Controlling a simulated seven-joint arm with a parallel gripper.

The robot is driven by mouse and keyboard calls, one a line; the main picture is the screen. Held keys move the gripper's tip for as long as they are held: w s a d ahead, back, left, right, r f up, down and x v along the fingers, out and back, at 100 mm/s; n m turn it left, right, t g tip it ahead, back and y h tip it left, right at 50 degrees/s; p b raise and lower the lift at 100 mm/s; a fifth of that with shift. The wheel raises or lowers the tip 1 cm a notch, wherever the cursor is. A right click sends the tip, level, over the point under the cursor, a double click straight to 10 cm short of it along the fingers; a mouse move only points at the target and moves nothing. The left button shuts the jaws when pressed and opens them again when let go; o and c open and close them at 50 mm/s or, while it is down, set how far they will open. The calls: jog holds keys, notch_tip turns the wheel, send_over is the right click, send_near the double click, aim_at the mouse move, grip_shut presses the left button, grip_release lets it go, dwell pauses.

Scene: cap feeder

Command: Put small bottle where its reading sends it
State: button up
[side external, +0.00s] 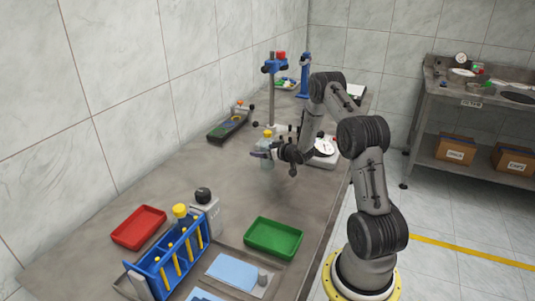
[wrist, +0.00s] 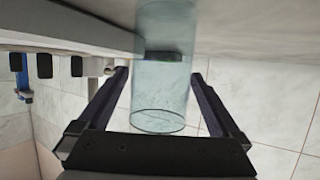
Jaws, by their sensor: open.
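A small clear bottle (side external: 266,157) with a yellow cap stands upright on the bench, at my gripper (side external: 262,153). In the wrist view the clear bottle (wrist: 160,95) lies between the two dark fingers of my gripper (wrist: 160,78). The fingers are open, one on each side, with a visible gap to the glass. A white dial scale (side external: 325,147) is just right of my gripper, partly hidden by my arm. A red tray (side external: 139,227) and a green tray (side external: 273,238) lie empty at the near end of the bench.
A stand with a blue clamp (side external: 272,67) rises behind my gripper. A dark panel (side external: 228,127) lies by the wall. The mid-bench (side external: 225,180) is clear.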

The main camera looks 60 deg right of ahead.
jog(key=shift+x, duration=0.9)
jog(key=c, duration=1.4)
jog(key=shift+r, duration=0.1)
grip_shut()
